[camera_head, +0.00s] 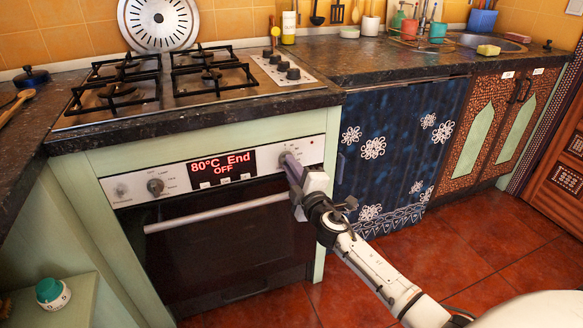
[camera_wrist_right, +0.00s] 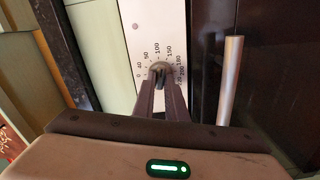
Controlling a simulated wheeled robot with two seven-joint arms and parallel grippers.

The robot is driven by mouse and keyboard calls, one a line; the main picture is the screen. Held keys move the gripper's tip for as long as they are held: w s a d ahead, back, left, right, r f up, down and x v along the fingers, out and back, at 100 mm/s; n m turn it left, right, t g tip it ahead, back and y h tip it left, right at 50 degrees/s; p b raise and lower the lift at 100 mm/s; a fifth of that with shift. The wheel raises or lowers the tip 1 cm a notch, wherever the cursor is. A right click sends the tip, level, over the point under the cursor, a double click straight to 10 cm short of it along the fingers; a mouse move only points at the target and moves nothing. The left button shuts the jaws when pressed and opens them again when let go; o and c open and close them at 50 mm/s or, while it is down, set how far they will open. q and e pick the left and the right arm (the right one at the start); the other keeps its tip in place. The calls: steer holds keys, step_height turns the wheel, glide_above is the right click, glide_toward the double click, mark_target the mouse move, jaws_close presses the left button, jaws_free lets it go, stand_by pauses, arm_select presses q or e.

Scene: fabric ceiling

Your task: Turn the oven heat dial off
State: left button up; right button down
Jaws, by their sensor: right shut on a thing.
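The oven (camera_head: 215,240) has a pale control panel with a display (camera_head: 222,167) reading "80°C End OFF". The heat dial (camera_head: 284,155) is the round knob at the right end of the panel, mostly hidden behind my right gripper (camera_head: 289,162). In the right wrist view, the fingers of my right gripper (camera_wrist_right: 160,82) are closed on the heat dial (camera_wrist_right: 159,68). A printed scale from 0 up to about 200 rings the dial; its exact setting is hard to read. My left gripper is not in view.
A second knob (camera_head: 155,186) sits left of the display. The oven door handle (camera_head: 215,211) runs below the panel and shows right of my gripper in the wrist view (camera_wrist_right: 231,80). A gas hob (camera_head: 165,86) is above. The red tiled floor (camera_head: 455,245) is clear.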

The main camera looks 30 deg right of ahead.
steer(key=n, duration=0.6)
steer(key=shift+f, duration=0.1)
steer(key=n+p, duration=0.1)
steer(key=n, duration=0.3)
steer(key=n+p, duration=0.1)
steer(key=n, duration=0.3)
steer(key=shift+d+n, duration=0.1)
steer(key=shift+n, duration=0.2)
steer(key=n+p, duration=0.1)
steer(key=n, duration=0.2)
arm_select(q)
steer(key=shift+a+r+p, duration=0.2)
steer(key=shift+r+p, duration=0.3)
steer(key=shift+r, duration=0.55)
arm_select(e)
steer(key=shift+f+n, duration=0.1)
steer(key=shift+n, duration=1.5)
steer(key=c, duration=1.8)
jaws_free()
